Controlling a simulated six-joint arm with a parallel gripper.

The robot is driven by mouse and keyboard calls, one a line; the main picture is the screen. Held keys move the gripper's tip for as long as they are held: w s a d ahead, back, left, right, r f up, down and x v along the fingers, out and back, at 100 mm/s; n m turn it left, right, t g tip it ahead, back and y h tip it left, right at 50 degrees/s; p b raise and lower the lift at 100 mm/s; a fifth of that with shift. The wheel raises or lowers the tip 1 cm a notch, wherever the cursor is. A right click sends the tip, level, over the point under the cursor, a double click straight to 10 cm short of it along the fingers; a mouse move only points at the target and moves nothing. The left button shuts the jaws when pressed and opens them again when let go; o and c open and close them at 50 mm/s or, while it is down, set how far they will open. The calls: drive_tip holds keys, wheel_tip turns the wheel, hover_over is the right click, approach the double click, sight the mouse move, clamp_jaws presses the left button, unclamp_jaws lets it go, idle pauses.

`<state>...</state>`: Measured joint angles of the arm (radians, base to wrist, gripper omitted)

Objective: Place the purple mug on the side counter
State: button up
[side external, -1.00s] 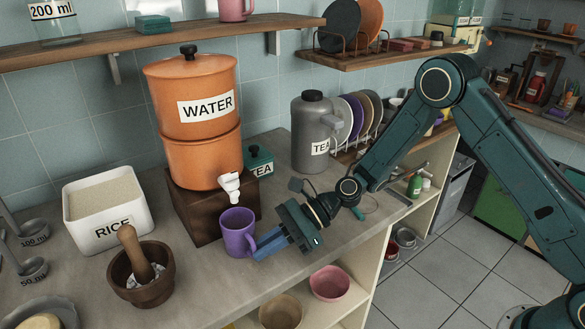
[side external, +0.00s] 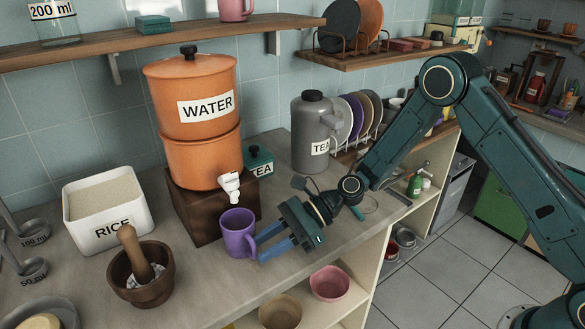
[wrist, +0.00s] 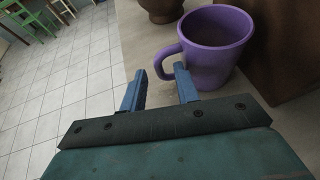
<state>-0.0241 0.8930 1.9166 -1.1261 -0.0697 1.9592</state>
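The purple mug (side external: 237,234) stands upright on the grey counter (side external: 195,284), below the water dispenser's tap and in front of its wooden stand. Its handle points toward my gripper (side external: 266,243). The two blue fingers are spread apart with nothing held between them. In the wrist view the mug (wrist: 215,48) is just beyond the fingertips of my gripper (wrist: 160,86), and its handle is ahead of the gap. I cannot tell whether a fingertip touches the handle. The mug's inside looks dark; its contents are not clear. Another counter (side external: 545,116) shows at the far right.
The orange water dispenser (side external: 198,130) with its white tap (side external: 230,185) stands behind the mug. A mortar with pestle (side external: 141,275) and a rice container (side external: 107,210) are to the left. A grey tea jug (side external: 312,135) is behind right. The counter's front edge is close to my gripper.

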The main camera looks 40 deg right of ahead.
drive_tip(key=v, duration=1.1)
drive_tip(key=shift+d, duration=0.15)
drive_tip(key=shift+s+r, duration=0.1)
drive_tip(key=s+d+r+n+t+h, duration=0.1)
drive_tip(key=s+d+r+n+h, duration=0.25)
drive_tip(key=s+r+n, duration=0.3)
drive_tip(key=s+d+r+n+h, duration=0.2)
drive_tip(key=s+r+n+h, duration=0.3)
drive_tip(key=n, duration=0.2)
drive_tip(key=s+d+r+n+t+h, duration=0.1)
drive_tip(key=s+d+r+n+h, duration=0.1)
drive_tip(key=s, duration=0.5)
drive_tip(key=s+d+r+n+t+h, duration=0.1)
drive_tip(key=s+d+r+n+h, duration=0.1)
drive_tip(key=s+d+n, duration=0.2)
drive_tip(key=s+d, duration=0.3)
drive_tip(key=shift+s+r+n+h, duration=0.15)
drive_tip(key=shift+r+n+h, duration=0.2)
